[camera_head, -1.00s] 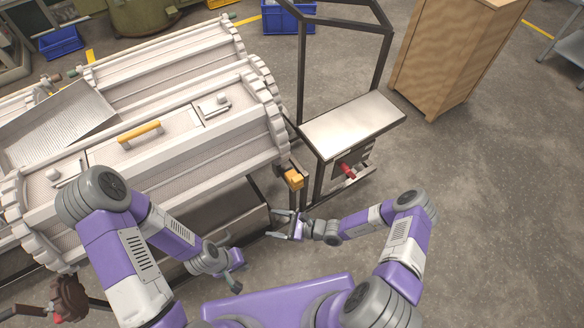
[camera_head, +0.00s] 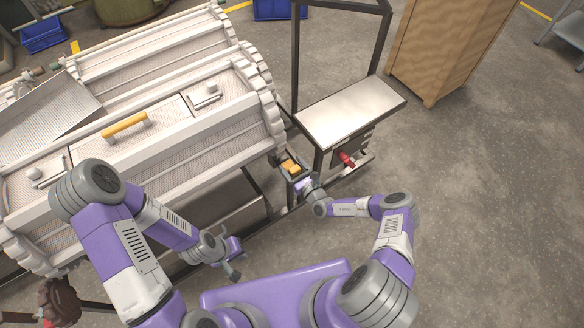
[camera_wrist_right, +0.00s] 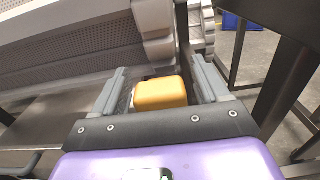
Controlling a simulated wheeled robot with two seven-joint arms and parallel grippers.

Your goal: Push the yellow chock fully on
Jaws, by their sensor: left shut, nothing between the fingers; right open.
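The yellow chock (camera_head: 291,166) sits at the lower right end of the near white barrel, by the dark frame. In the right wrist view the chock (camera_wrist_right: 160,92) lies between the two fingers of my right gripper (camera_wrist_right: 166,88), which are spread with gaps at both sides. In the head view my right gripper (camera_head: 293,174) is at the chock, and its fingertips are hard to make out. Whether the chock touches the barrel's toothed rim (camera_wrist_right: 153,30) cannot be told. My left gripper (camera_head: 234,262) is shut and empty, low in front of the barrel, away from the chock.
The near barrel (camera_head: 150,130) has a yellow handle (camera_head: 124,125) on its lid. A metal-topped stand (camera_head: 350,110) with a red knob (camera_head: 346,159) is right of the chock. A dark upright post (camera_wrist_right: 284,85) stands close on the right. Open floor lies to the right.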

